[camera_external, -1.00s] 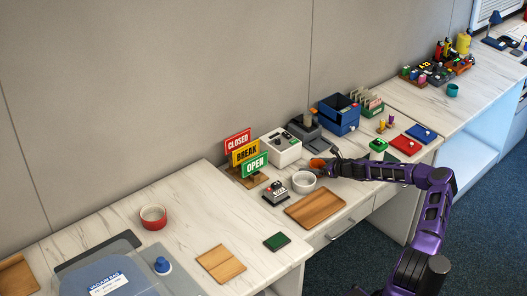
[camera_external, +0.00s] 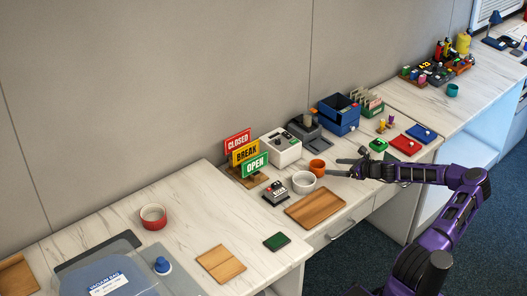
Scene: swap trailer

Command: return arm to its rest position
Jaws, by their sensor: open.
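My purple arm (camera_external: 445,227) reaches in from the lower right over the middle part of the counter. My gripper (camera_external: 334,167) points left, its two dark fingers apart with nothing between them. The fingertips are just right of a small orange cup (camera_external: 317,167), which stands on the counter behind a white bowl (camera_external: 304,182). A narrow gap seems to separate the fingers from the cup, though at this size contact is hard to judge.
A wooden board (camera_external: 315,209) lies in front of the bowl. Right of it, a green block (camera_external: 378,145), a red pad (camera_external: 404,145) and a blue pad (camera_external: 421,133) lie near my forearm. A blue bin (camera_external: 338,115) and the OPEN sign (camera_external: 255,166) stand behind. Open floor (camera_external: 345,262) lies in front.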

